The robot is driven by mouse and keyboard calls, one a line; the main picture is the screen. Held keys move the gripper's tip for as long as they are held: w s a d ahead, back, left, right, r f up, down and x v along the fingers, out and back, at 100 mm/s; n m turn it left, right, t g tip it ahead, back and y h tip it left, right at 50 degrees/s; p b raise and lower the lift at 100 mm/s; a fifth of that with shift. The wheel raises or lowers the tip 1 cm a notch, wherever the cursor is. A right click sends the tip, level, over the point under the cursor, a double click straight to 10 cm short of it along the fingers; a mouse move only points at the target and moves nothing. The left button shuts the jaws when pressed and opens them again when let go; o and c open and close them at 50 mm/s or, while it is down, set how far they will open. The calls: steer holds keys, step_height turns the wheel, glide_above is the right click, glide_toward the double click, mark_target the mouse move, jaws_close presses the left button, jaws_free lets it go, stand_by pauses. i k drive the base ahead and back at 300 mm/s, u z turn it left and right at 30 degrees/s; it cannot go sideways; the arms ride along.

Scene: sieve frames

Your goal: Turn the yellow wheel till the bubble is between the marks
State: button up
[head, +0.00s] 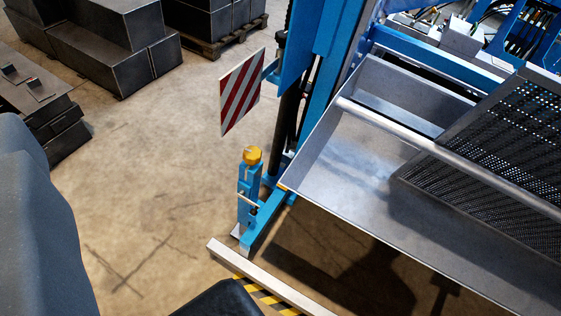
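A small yellow wheel (252,155) sits on top of a short blue post (248,195) at the front left corner of a blue machine frame. A small pale bar crosses the post below the wheel; I cannot tell what it is. No bubble or marks can be made out at this distance. No gripper fingers show, and nothing touches the wheel. A large grey rounded shape at the left edge and a dark shape at the bottom edge look like parts of my own body, but I cannot be sure.
A grey metal trough (345,165) with a dark perforated screen (500,140) fills the right side. A red-and-white striped board (242,92) hangs above and left of the wheel. A pale beam (265,275) lies below the post. Dark blocks (110,55) stand upper left; bare floor (150,190) lies between.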

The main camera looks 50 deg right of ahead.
mark_target(251, 155)
steer(key=z, duration=0.15)
steer(key=k, duration=0.35)
steer(key=u, duration=0.7)
steer(key=i, duration=1.25)
steer(key=z, duration=0.65)
steer(key=i, duration=0.6)
steer(key=z, duration=0.55)
